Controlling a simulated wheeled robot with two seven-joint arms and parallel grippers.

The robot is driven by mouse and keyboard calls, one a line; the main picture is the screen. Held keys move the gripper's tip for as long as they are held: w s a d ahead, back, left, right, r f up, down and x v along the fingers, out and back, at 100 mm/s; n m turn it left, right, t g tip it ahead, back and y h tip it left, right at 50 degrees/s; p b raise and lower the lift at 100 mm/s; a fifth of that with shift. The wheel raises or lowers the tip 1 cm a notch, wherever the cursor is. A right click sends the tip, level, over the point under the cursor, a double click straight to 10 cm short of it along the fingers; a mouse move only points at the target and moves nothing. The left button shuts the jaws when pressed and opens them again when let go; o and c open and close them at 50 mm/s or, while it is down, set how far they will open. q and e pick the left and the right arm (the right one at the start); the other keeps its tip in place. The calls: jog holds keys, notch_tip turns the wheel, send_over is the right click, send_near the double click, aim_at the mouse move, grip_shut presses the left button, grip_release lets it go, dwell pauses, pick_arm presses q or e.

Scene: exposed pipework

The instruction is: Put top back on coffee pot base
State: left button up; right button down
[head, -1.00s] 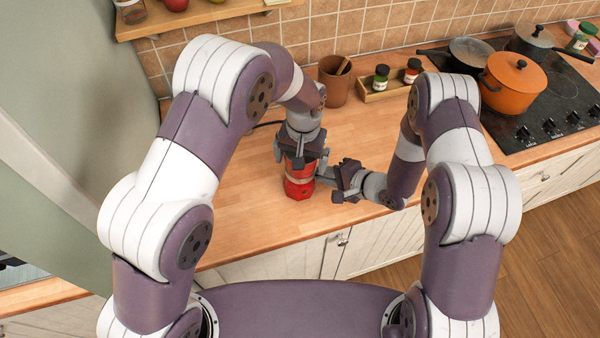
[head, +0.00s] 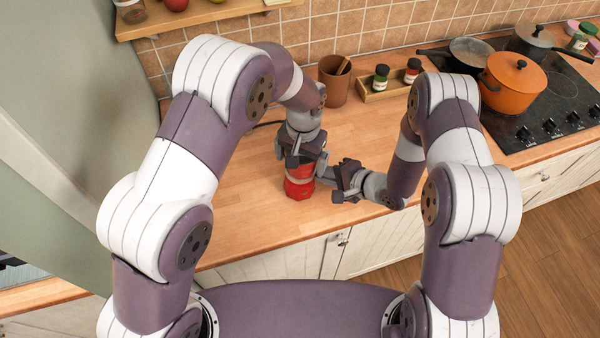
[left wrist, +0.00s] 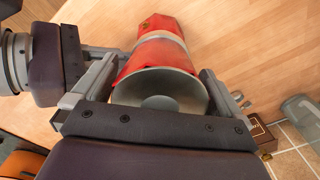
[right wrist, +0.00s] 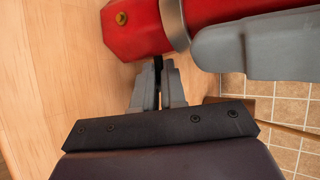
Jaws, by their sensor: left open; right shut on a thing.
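The red coffee pot stands upright on the wooden counter. Its red base (head: 299,190) has a brass valve, which shows in the right wrist view (right wrist: 122,18). A silver band (right wrist: 174,22) runs round the pot. The red top (left wrist: 157,58) sits above the band, its round grey end facing the left wrist camera. My left gripper (head: 305,163) points down over the pot, open, with its fingers on either side of the top. My right gripper (head: 332,180) reaches in from the right, its fingers shut on a thin black part (right wrist: 158,64) beside the pot, likely its handle, mostly hidden.
A brown cup (head: 334,82) and a small wooden tray (head: 385,92) with two spice jars stand behind the pot. An orange pot (head: 512,85) sits on the black stove at right. The counter left of the pot is clear.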

pick_arm(q)
jog(key=r, duration=1.1)
jog(key=shift+s+d+r, duration=0.2)
jog(key=shift+s+r, duration=0.05)
jog(key=shift+r, duration=0.15)
pick_arm(e)
jog(key=shift+s+f, duration=0.55)
jog(key=shift+f, duration=0.05)
jog(key=c, duration=1.1)
grip_release()
jog(key=shift+w, duration=0.1)
pick_arm(q)
jog(key=shift+w, duration=0.25)
pick_arm(e)
jog(key=shift+w+d+r, duration=0.1)
jog(key=shift+w, duration=0.2)
pick_arm(q)
jog(key=shift+f, duration=0.1)
pick_arm(e)
jog(key=shift+s+d+r, duration=0.1)
jog(key=shift+d+r, duration=0.05)
jog(key=shift+r, duration=0.1)
pick_arm(q)
jog(key=shift+f+b, duration=0.55)
pick_arm(e)
jog(key=v, duration=1.2)
pick_arm(q)
jog(key=shift+s, duration=0.1)
